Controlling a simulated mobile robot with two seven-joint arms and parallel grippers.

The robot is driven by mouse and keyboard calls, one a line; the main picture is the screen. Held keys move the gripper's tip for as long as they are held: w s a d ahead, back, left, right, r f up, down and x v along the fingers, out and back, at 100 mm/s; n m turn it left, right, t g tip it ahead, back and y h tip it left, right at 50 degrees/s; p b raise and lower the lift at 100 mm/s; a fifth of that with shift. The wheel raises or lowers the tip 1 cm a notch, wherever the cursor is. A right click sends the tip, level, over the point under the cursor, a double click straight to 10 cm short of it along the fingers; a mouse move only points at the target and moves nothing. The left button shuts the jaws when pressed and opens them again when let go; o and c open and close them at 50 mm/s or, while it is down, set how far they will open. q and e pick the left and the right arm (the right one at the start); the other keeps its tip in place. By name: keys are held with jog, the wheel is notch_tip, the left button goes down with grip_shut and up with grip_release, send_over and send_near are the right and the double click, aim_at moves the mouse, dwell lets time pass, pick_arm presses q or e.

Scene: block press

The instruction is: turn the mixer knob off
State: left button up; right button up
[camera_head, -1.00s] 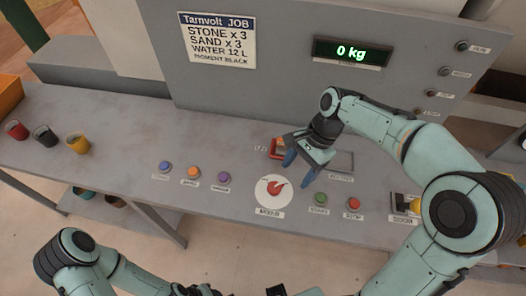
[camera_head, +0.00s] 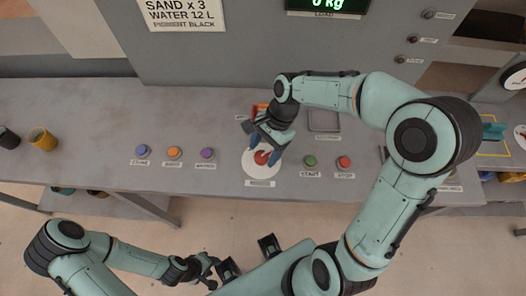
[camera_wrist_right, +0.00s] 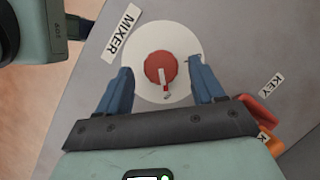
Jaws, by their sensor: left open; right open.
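The red mixer knob (camera_head: 262,157) sits on a round white plate (camera_head: 259,171) on the grey panel, above a label. In the right wrist view the knob (camera_wrist_right: 159,67) has a pale pointer line, and the label beside it reads MIXER. My right gripper (camera_head: 265,150) is open over the knob. In the wrist view its two blue fingers (camera_wrist_right: 160,75) stand on either side of the knob, apart from it. My left gripper (camera_head: 210,272) is low in the head view, away from the panel, open.
Blue (camera_head: 142,151), orange (camera_head: 174,153) and purple (camera_head: 207,154) buttons lie left of the knob. Green (camera_head: 310,160) and red (camera_head: 344,162) buttons lie to its right. An orange key part (camera_wrist_right: 268,139) is close to the right gripper.

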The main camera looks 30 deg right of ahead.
jog(key=shift+a+f, duration=0.3)
jog(key=shift+f, duration=0.35)
jog(key=c, duration=1)
jog(key=shift+c, duration=0.2)
